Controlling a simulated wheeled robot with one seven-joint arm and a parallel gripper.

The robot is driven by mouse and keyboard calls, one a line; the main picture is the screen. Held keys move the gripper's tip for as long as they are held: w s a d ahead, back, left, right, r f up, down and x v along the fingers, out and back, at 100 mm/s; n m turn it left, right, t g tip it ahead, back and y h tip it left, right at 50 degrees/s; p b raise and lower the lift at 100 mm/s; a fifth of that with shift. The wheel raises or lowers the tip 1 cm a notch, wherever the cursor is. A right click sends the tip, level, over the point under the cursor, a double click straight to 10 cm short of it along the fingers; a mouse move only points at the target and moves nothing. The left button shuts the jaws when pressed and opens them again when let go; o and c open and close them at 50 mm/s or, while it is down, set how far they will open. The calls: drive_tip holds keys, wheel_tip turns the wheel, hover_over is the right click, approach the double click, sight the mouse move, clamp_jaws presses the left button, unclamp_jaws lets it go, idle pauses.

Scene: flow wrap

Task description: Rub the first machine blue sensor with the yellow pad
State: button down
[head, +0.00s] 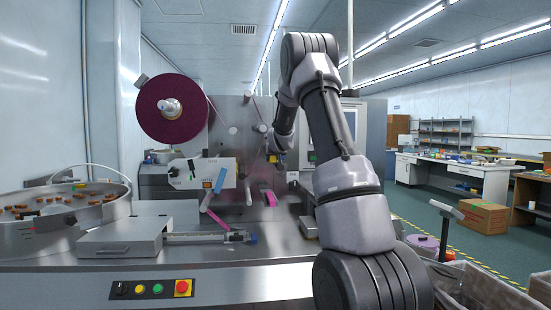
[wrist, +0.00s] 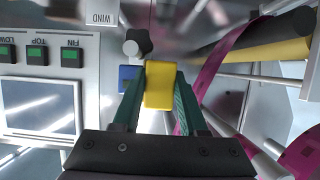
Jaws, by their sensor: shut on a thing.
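In the wrist view the yellow pad (wrist: 159,90) is held between the two green fingers of my gripper (wrist: 160,76), which is shut on it. A small blue block (wrist: 128,73), which looks like the blue sensor, shows just left of the left finger, partly hidden by it. The pad appears beside the blue block; I cannot tell whether they touch. In the head view my gripper (head: 276,154) is small and dark at the machine's front, and the pad cannot be made out there.
A dark knob (wrist: 140,42) is close beyond the pad. Green buttons (wrist: 37,55) and a screen (wrist: 40,107) are left; magenta film (wrist: 215,75) and a yellow-black roller (wrist: 270,48) are right. The head view shows a large film reel (head: 150,122) and feeder bowl (head: 60,235).

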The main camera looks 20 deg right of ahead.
drive_tip(key=shift+a+r, duration=0.1)
drive_tip(key=shift+s+a, duration=0.25)
drive_tip(key=shift+s, duration=0.65)
drive_tip(key=shift+s+a, duration=0.2)
drive_tip(key=shift+s, duration=0.75)
drive_tip(key=shift+s+a, duration=0.25)
drive_tip(key=shift+s, duration=0.65)
drive_tip(key=shift+s+a, duration=0.25)
drive_tip(key=shift+s, duration=0.5)
drive_tip(key=shift+s+a, duration=0.2)
drive_tip(key=shift+s, duration=0.5)
